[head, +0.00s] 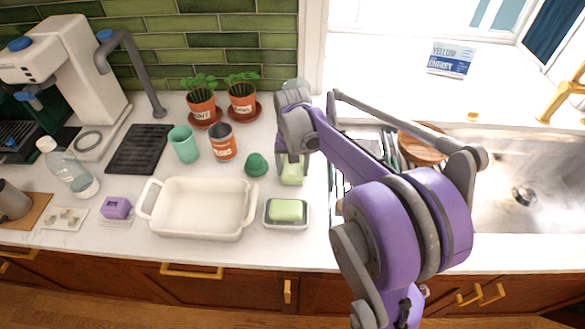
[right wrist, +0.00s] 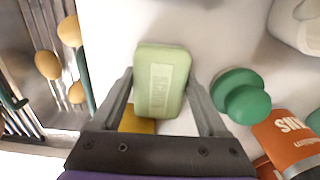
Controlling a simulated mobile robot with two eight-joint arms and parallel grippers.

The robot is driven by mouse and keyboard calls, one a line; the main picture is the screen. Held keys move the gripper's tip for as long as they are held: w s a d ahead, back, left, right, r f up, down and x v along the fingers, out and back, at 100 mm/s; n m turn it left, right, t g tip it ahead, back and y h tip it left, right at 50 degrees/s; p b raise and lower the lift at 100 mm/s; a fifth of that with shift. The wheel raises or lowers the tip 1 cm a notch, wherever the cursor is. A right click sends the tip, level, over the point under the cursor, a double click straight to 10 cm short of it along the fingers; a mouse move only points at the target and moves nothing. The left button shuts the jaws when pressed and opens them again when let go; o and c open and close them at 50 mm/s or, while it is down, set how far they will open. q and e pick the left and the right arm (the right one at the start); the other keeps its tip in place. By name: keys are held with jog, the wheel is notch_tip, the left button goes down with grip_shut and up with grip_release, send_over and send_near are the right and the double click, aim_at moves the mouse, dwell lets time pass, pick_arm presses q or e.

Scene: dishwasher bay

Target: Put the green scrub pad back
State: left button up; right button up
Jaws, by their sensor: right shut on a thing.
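The green scrub pad (right wrist: 162,82) is a light green block with a paler printed patch, between the fingertips of my right gripper (right wrist: 160,75) in the right wrist view. My right gripper is shut on its two sides. In the head view the pad (head: 292,174) shows under my right gripper (head: 291,155), over the counter behind the small dish. Whether it touches the counter is unclear. A yellow piece (right wrist: 137,120) shows partly behind the pad. Another light green bar (head: 287,210) lies in a small grey-rimmed dish (head: 272,225). My left gripper is not in view.
A dark green round object (head: 256,165) and an orange-labelled can (head: 222,142) stand close to the left. A white baking dish (head: 200,232) is at front left. Two potted herbs (head: 243,103) stand behind. The sink (head: 520,185) and a utensil rack are at right.

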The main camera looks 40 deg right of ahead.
aim_at(292, 167)
jog(key=shift+f, duration=0.2)
jog(key=o, duration=0.9)
jog(key=shift+f, duration=0.1)
jog(key=shift+c, duration=0.2)
jog(key=o, duration=0.3)
jog(key=shift+o, duration=0.2)
jog(key=shift+r, duration=0.25)
notch_tip(292, 167, up, 12)
jog(key=shift+p, duration=0.4)
